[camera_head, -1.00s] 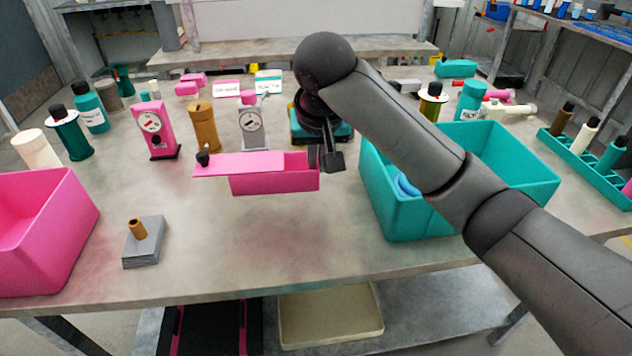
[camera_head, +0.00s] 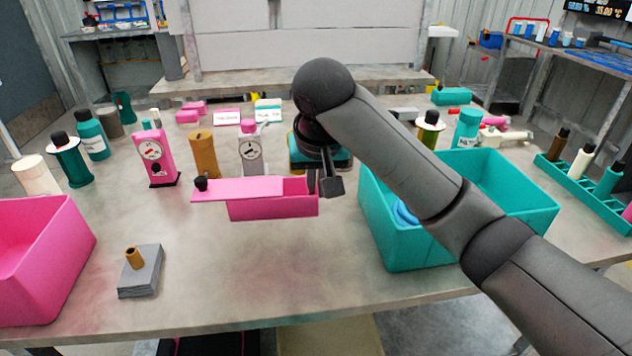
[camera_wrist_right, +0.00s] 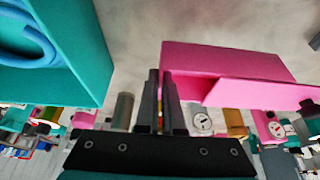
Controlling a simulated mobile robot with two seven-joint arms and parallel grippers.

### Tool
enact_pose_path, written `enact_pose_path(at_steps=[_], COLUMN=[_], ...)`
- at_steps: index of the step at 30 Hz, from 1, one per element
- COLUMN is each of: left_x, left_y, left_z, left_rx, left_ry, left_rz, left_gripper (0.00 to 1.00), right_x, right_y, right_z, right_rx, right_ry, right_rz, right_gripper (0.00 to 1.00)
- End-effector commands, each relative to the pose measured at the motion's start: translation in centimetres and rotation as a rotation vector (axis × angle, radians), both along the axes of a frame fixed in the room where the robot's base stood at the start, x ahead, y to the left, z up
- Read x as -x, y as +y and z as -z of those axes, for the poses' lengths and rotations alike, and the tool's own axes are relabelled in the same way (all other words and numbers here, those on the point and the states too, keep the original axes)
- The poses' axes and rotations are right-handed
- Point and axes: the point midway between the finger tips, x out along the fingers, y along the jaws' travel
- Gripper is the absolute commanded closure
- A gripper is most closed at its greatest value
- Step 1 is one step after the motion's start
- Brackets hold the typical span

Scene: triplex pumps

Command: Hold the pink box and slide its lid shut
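The pink box (camera_head: 272,210) stands on the table, long side toward me. Its flat pink lid (camera_head: 238,189) overhangs the left end and leaves the right part of the box open. A dark knob (camera_head: 201,184) sits at the lid's left end. My right gripper (camera_head: 322,186) is at the box's right end, its fingers close together and seemingly shut on the end wall. In the right wrist view the fingers (camera_wrist_right: 165,104) are at the near end of the box (camera_wrist_right: 215,58), with the lid (camera_wrist_right: 262,94) farther along. The exact contact is partly hidden. My left gripper is not in view.
A teal bin (camera_head: 420,247) with a blue coil stands close to the right. A larger pink bin (camera_head: 40,270) is at the far left. A grey block with a brass peg (camera_head: 140,275) lies front left. Gauges and bottles stand behind the box. The front middle is clear.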

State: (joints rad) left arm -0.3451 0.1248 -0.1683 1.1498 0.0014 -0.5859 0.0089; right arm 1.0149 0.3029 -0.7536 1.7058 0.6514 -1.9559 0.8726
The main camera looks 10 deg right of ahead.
Motion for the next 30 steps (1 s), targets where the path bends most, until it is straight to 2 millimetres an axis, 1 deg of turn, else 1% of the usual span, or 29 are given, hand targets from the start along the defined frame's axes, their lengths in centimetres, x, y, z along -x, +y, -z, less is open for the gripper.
enact_pose_path(at_steps=[30], left_x=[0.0], left_y=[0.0], left_z=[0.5], left_rx=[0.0], left_ry=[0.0], left_rz=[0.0], left_gripper=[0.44], right_x=[0.0], right_y=[0.0], right_z=[3.1], right_rx=[-0.001], right_ry=[-0.001], right_rz=[0.0], right_gripper=[1.0])
